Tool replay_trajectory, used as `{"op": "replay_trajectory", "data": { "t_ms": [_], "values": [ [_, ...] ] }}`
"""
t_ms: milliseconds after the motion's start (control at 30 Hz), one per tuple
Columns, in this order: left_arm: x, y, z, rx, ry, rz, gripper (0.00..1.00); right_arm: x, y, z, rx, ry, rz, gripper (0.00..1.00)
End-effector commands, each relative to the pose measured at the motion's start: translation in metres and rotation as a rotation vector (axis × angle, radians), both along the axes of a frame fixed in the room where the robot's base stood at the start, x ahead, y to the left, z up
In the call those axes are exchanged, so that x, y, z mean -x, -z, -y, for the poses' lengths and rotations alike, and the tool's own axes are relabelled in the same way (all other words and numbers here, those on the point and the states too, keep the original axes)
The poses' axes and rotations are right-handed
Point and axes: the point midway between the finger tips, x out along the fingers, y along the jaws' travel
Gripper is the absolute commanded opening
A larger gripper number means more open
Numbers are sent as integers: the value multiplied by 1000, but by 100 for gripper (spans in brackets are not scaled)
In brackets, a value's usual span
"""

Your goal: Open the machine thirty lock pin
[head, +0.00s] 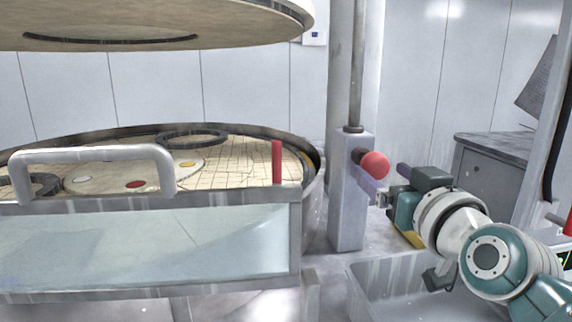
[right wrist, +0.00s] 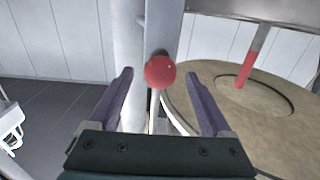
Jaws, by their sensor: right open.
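The lock pin shows as a red ball knob (head: 374,165) on the side of the grey upright post (head: 350,215) in the head view. In the right wrist view the knob (right wrist: 160,72) appears between the two purple fingers, near the height of their tips. My right gripper (head: 393,184) is open and empty, just to the right of the knob, pointing at it. No contact between fingers and knob shows. The pin's shaft is mostly hidden behind the knob. My left gripper is out of view.
A round polishing platen (head: 235,160) with carrier rings lies left of the post, under a raised upper plate (head: 150,22). A grey cabinet (head: 495,150) is at right.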

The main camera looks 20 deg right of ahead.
Motion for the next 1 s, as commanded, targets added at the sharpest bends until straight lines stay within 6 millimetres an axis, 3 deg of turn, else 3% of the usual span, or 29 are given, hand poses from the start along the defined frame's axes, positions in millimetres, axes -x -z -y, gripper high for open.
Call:
{"op": "replay_trajectory", "data": {
  "t_ms": [200, 500, 1000],
  "values": [
    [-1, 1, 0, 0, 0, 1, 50, -19, 0, 5, 0, 0, 1, 84],
    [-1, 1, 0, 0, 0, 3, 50, -21, 0, 5, 1, 0, 0, 84],
    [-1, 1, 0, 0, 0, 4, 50, -21, 0, 5, 0, 0, 0, 28]
  ]
}}
